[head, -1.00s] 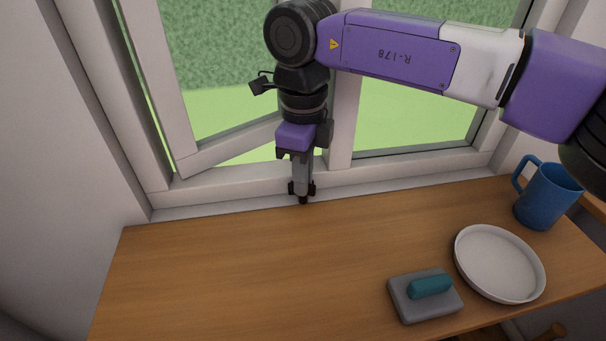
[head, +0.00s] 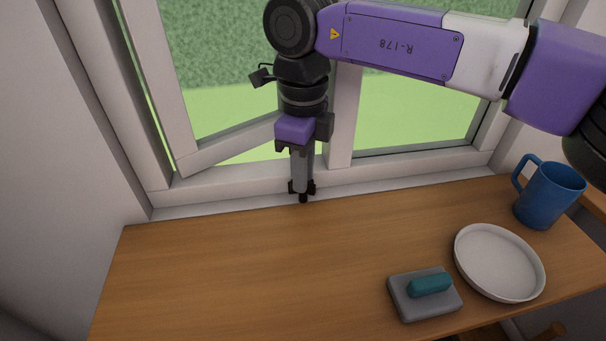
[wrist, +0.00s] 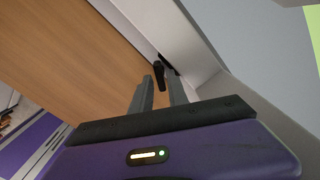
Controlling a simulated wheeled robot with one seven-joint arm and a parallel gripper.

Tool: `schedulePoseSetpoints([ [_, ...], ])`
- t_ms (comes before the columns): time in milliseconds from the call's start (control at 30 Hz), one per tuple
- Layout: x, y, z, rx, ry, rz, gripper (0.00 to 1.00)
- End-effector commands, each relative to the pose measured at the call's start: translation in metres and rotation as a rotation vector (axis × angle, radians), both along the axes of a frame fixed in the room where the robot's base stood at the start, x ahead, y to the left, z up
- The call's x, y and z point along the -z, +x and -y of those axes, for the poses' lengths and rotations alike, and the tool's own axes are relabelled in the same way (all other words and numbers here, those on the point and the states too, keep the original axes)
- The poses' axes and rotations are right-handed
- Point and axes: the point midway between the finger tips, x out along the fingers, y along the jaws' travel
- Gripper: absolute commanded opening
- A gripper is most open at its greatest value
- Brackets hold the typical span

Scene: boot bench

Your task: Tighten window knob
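The window knob is a small dark lever (wrist: 159,77) at the window sill, beside the table's edge in the wrist view. In the head view a dark tip of it (head: 303,199) shows just below my gripper (head: 302,188). My gripper points down at the sill. In the wrist view the two grey fingers of my gripper (wrist: 161,83) stand apart with the knob between their tips. A gap shows beside the knob, so the fingers look open around it. The knob's mount is mostly hidden. The left window sash (head: 225,150) stands ajar.
On the wooden table (head: 250,270) a grey block with a teal handle (head: 408,304), a white plate (head: 498,262) and a blue mug (head: 548,196) stand at the right. The table's left and middle are clear. A wall (head: 50,130) rises at the left.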

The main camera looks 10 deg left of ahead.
Motion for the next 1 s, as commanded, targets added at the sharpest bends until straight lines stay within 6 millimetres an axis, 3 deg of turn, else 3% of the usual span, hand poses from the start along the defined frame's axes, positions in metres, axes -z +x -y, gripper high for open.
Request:
schedulePoseSetpoints([
  [200,-0.037,0.001,0.0,0.0,0.0,0.005,0.2],
  [400,-0.062,0.0,0.0,-0.001,0.0,0.003,0.2],
  [767,-0.069,0.0,0.0,-0.001,0.001,0.001,0.2],
  [833,-0.069,0.0,-0.001,-0.001,0.002,0.0,0.32],
  [867,-0.07,-0.001,-0.003,-0.002,0.006,-0.002,0.33],
  [1000,-0.087,-0.017,-0.028,-0.016,0.07,-0.031,0.33],
])
